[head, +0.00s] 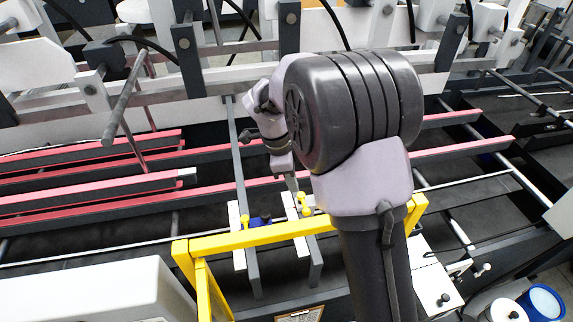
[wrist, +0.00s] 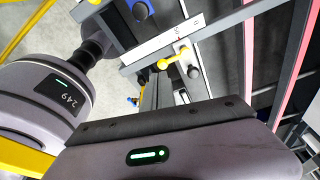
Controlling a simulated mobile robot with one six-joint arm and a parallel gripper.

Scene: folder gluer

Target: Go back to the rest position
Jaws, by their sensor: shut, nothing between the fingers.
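My gripper (head: 292,183) hangs at the end of my bent arm, in front of the machine's rails in the head view. Its slim fingers point down toward a yellow-knobbed lever (head: 304,198) and look close above it; whether they touch cannot be told. The fingers are shut with nothing held. In the wrist view the grey gripper body fills the bottom. A yellow lever (wrist: 180,60) shows just beyond the fingers, beside a white ruled scale (wrist: 165,42). No marker of a rest position is visible.
A yellow guard frame (head: 250,235) crosses in front of the rails, close to my arm. Red-topped rails (head: 90,197) run across the machine. Grey crossbars and plates stand behind my arm. A blue-rimmed bucket (head: 541,302) stands at the lower right.

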